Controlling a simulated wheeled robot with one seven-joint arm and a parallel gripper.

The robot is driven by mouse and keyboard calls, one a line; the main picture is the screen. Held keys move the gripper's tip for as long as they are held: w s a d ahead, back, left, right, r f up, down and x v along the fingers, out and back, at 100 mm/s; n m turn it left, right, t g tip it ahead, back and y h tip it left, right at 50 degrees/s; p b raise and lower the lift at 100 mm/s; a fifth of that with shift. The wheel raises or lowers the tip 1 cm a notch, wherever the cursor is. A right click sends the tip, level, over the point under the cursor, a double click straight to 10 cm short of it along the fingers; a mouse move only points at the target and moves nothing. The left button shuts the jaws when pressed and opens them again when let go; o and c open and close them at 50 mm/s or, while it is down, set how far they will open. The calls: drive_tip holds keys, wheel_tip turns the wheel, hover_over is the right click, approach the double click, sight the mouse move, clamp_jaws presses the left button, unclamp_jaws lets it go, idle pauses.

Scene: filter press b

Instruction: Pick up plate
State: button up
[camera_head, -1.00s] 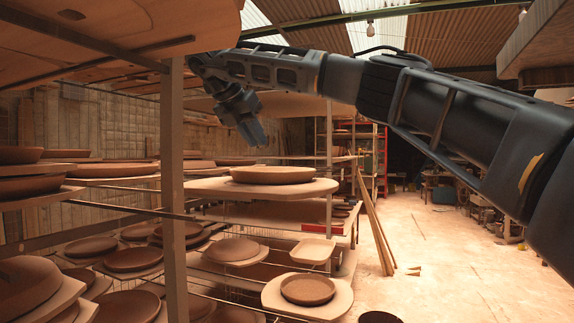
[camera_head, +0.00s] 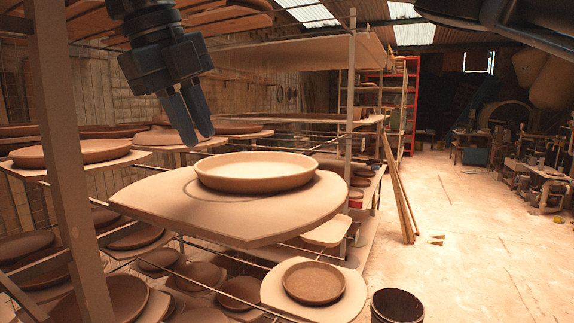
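A round, shallow, pale clay plate (camera_head: 256,172) lies upright on a flat board (camera_head: 190,213) that sticks out from the rack in the middle of the view. My gripper (camera_head: 200,139) points downward above and to the left of this plate, apart from its rim. Its two dark fingers show a narrow gap between them, and nothing is seen held there. A smaller brown plate (camera_head: 313,283) sits on a lower board.
A rack post (camera_head: 65,160) stands at the left. More clay plates fill the shelves, including one on a board at left (camera_head: 80,152). A dark bucket (camera_head: 397,306) stands at the bottom right. Planks (camera_head: 398,190) lean behind the rack. The floor at right is mostly open.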

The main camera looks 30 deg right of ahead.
sight(213, 174)
drive_tip(key=x, duration=0.2)
drive_tip(key=shift+d+f, duration=0.15)
drive_tip(key=shift+f, duration=0.1)
drive_tip(key=x, duration=0.4)
drive_tip(key=shift+f+b, duration=0.4)
drive_tip(key=shift+f, duration=0.05)
drive_tip(key=shift+c, duration=0.4)
clamp_jaws()
drive_tip(key=shift+r, duration=0.1)
